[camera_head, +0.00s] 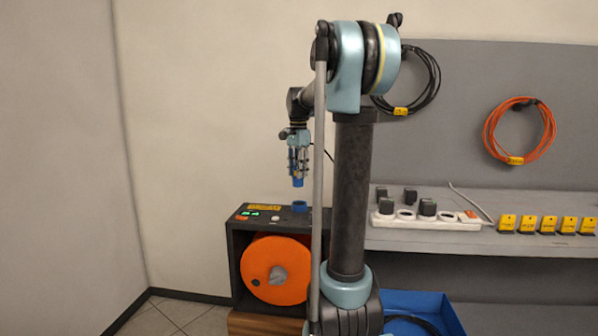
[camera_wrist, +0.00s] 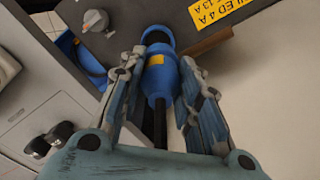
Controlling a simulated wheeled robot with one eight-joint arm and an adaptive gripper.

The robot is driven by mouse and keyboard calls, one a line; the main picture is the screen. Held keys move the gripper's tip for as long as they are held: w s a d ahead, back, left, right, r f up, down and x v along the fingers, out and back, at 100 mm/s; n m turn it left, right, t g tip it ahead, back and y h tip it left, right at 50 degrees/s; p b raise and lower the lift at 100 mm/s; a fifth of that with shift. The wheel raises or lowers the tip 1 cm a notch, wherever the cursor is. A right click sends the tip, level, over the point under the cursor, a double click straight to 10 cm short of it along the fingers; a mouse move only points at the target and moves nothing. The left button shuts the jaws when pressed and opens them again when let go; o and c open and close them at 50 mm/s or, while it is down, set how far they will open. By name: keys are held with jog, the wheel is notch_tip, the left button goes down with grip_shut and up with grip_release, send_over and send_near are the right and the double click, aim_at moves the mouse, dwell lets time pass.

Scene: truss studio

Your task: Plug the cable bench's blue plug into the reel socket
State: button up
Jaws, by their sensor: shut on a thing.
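In the wrist view the plug (camera_wrist: 160,80) lies between the two fingers of my gripper (camera_wrist: 161,68).
The reel box (camera_head: 236,262) holds an orange reel (camera_head: 276,268) and has green lights on top. My arm column stands right of it. Further right, a shelf (camera_head: 480,242) carries a white power strip (camera_head: 425,220) and yellow-labelled blocks (camera_head: 547,224). A blue bin (camera_head: 425,303) is low down.

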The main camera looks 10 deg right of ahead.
aim_at(299, 185)
jog(key=shift+d, duration=0.2)
jog(key=shift+f, duration=0.15)
jog(key=shift+f, duration=3.05)
jog(key=shift+s, duration=0.1)
jog(key=shift+f, duration=1.5)
jog(key=o, duration=1.2)
